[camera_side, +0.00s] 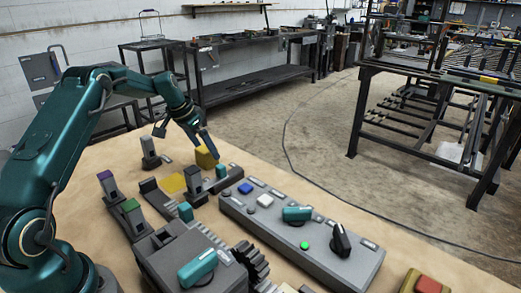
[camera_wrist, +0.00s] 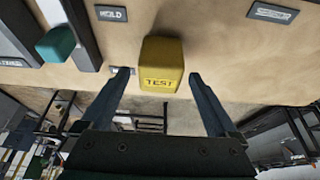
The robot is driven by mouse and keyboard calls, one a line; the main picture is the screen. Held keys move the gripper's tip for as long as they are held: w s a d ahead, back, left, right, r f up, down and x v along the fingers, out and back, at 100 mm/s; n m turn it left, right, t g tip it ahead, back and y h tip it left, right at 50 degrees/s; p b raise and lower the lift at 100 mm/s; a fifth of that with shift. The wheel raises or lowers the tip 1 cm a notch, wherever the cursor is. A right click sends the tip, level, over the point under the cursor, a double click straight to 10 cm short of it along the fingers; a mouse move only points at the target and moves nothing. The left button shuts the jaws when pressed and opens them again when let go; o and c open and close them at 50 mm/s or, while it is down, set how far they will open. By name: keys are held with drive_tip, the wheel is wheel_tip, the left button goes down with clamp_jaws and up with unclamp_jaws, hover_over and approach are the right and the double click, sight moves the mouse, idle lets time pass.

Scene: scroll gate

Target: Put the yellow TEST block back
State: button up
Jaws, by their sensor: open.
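The yellow TEST block (camera_side: 206,157) stands on the tan tabletop near its far edge. In the wrist view the TEST block (camera_wrist: 161,62) shows its lettered face, just beyond and between my fingertips. My gripper (camera_side: 185,142) is open and empty above the table, close to the block; its two fingers also show in the wrist view (camera_wrist: 158,78), spread wider than the block. I cannot tell whether a finger touches it. A flat yellow square (camera_side: 172,183) lies on the table to the left of and nearer than the block.
A grey control panel (camera_side: 300,234) with buttons, a teal handle and a black knob lies at right. A grey housing with a teal handle (camera_side: 197,268) and gears stands in front. Teal-topped parts (camera_side: 221,171) and lever posts (camera_side: 108,185) flank the yellow square. A HOLD label (camera_wrist: 111,13) is near the block.

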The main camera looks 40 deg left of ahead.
drive_tip(key=v, duration=1)
drive_tip(key=s+d+r, duration=0.2)
drive_tip(key=d+r, duration=0.2)
drive_tip(key=d, duration=0.3)
drive_tip(key=s+d+r, duration=0.3)
drive_tip(key=s+d, duration=0.3)
drive_tip(key=d, duration=0.3)
drive_tip(key=s+d+f, duration=0.2)
drive_tip(key=s+d, duration=0.2)
drive_tip(key=s, duration=0.3)
drive_tip(key=s+d+f+t, duration=0.1)
drive_tip(key=s+d+f, duration=0.1)
drive_tip(key=s+d, duration=0.2)
drive_tip(key=s, duration=0.3)
drive_tip(key=shift+a+f, duration=0.1)
drive_tip(key=shift+f, duration=0.05)
drive_tip(key=shift+c, duration=0.3)
